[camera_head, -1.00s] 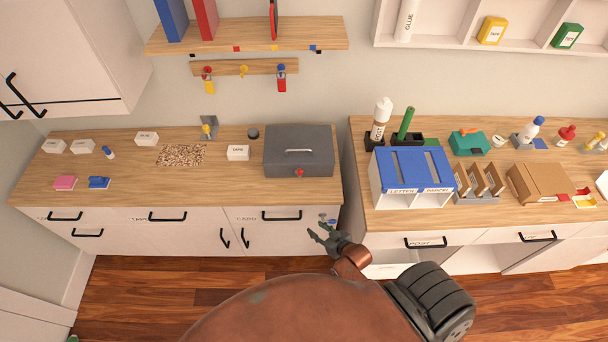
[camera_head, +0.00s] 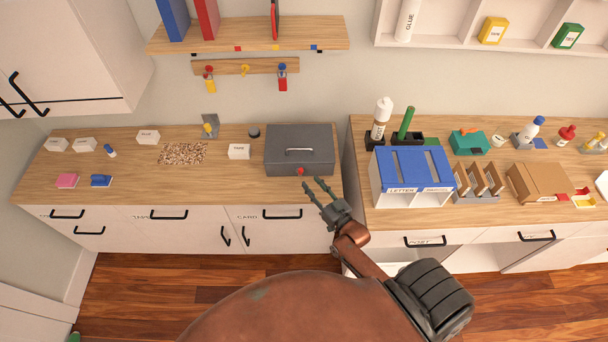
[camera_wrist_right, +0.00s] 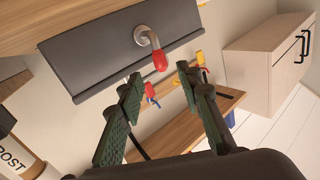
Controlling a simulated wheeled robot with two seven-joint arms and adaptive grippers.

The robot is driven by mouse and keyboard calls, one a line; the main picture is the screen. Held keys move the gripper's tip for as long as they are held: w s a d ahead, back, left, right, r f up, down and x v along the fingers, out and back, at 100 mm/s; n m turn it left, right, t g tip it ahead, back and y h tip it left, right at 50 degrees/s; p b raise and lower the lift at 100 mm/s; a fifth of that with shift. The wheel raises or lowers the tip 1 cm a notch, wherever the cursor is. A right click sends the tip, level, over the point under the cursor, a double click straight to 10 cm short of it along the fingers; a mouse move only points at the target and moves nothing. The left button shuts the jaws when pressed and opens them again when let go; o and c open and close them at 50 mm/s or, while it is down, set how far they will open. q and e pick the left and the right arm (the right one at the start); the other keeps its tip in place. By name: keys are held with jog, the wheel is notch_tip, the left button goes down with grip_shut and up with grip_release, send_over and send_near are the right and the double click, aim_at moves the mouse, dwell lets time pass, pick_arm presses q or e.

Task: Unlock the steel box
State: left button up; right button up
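The dark grey steel box (camera_head: 318,165) sits shut on the left wooden counter, with a grey handle on its lid. A small red-ended lever (camera_head: 300,171) is on its front. In the right wrist view, where the scene appears upside down, the lever (camera_wrist_right: 159,60) shows a bent metal stem coming out of the box's front (camera_wrist_right: 88,62). My right gripper (camera_head: 314,186) is open and empty, just in front of and below the lever. Its two fingers (camera_wrist_right: 158,88) point towards the box, with the lever beyond the gap, apparently untouched. My left gripper is not in view.
A wall rack (camera_head: 262,67) behind the box holds small red, yellow and blue items. A white labelled block (camera_head: 239,151) stands left of the box. The right counter, with a blue-topped letter sorter (camera_head: 412,165), is close to my right arm. Floor in front is clear.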

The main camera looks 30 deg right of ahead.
aim_at(302, 173)
jog(key=w, duration=0.6)
jog(key=shift+w+a, duration=0.1)
jog(key=shift+a, duration=0.05)
grip_shut()
